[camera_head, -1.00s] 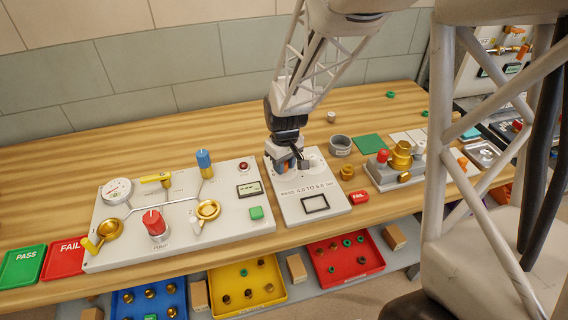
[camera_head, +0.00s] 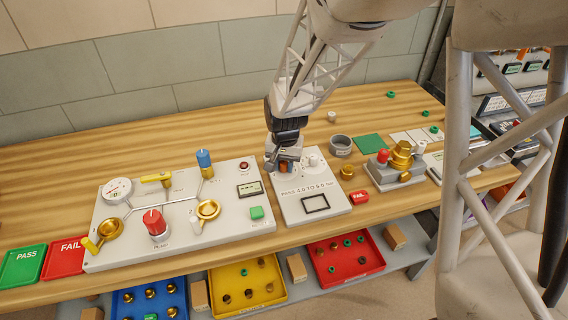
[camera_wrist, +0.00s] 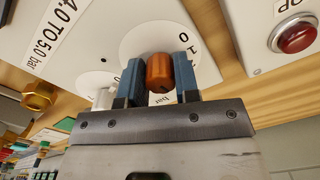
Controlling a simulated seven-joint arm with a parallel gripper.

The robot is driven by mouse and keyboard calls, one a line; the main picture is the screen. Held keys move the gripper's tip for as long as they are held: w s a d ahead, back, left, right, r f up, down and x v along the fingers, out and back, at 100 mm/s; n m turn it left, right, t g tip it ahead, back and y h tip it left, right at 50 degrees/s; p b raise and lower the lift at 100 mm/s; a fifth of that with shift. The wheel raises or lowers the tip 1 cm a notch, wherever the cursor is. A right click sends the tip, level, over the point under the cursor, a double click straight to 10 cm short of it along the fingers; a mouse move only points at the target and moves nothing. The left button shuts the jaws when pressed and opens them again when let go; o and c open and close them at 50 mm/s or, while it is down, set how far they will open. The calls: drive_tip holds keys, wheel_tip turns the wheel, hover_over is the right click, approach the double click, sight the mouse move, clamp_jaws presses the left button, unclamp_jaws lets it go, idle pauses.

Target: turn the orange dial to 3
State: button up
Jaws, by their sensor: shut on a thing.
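The orange dial (camera_wrist: 159,72) sits on a white round scale on the light panel (camera_head: 330,203) marked "PASS 4.0 TO 5.0 bar". My gripper (camera_wrist: 158,66) is shut on the dial, with one blue finger on each side of it in the wrist view. The figures 0 and 1 show on the scale beyond the dial; the other figures and the dial's pointer are hidden or cannot be made out. In the head view my gripper (camera_head: 284,164) points down over the panel's back left part and mostly covers the dial.
A second white knob (camera_head: 313,159) stands right of my gripper on the same panel. To the left is a large panel (camera_head: 110,235) with a gauge, valves and a red knob. The red stop button (camera_wrist: 296,38) is close by in the wrist view. A grey ring (camera_head: 341,146) stands to the right.

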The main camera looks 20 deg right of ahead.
sight(284, 162)
drive_tip(key=shift+m, duration=0.4)
drive_tip(key=o, duration=0.9)
drive_tip(key=shift+r, duration=0.15)
drive_tip(key=shift+r, duration=3.8)
